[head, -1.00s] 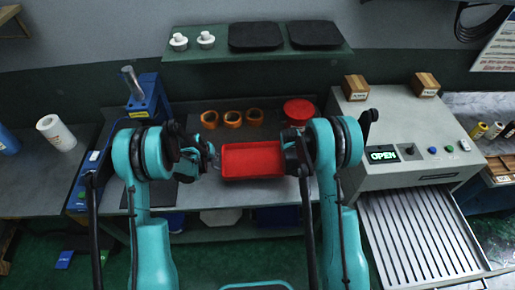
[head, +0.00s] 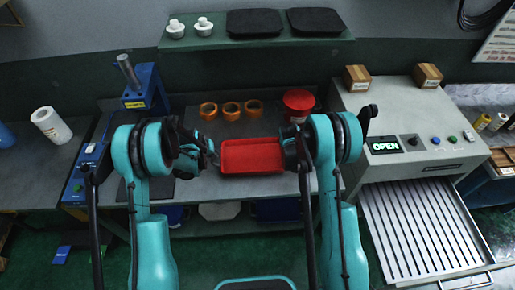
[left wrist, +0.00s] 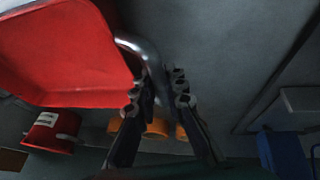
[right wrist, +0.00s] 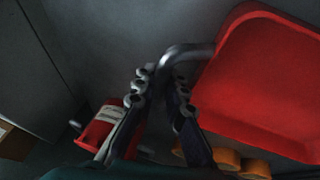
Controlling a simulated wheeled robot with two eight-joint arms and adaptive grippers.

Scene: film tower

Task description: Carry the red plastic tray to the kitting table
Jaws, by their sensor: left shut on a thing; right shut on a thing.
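In the left wrist view the left jaws (left wrist: 163,95) are shut on the metal handle of the tray (left wrist: 60,50). In the right wrist view the right jaws (right wrist: 157,88) are shut on the other metal handle of the tray (right wrist: 265,85). The tray looks empty.
Several orange rings (head: 231,110) and a red container (head: 298,104) stand on the table behind the tray. A blue press (head: 146,88) stands left. A grey machine (head: 410,130) showing "OPEN", with a ribbed rack (head: 425,225), stands right. A shelf (head: 230,43) is above.

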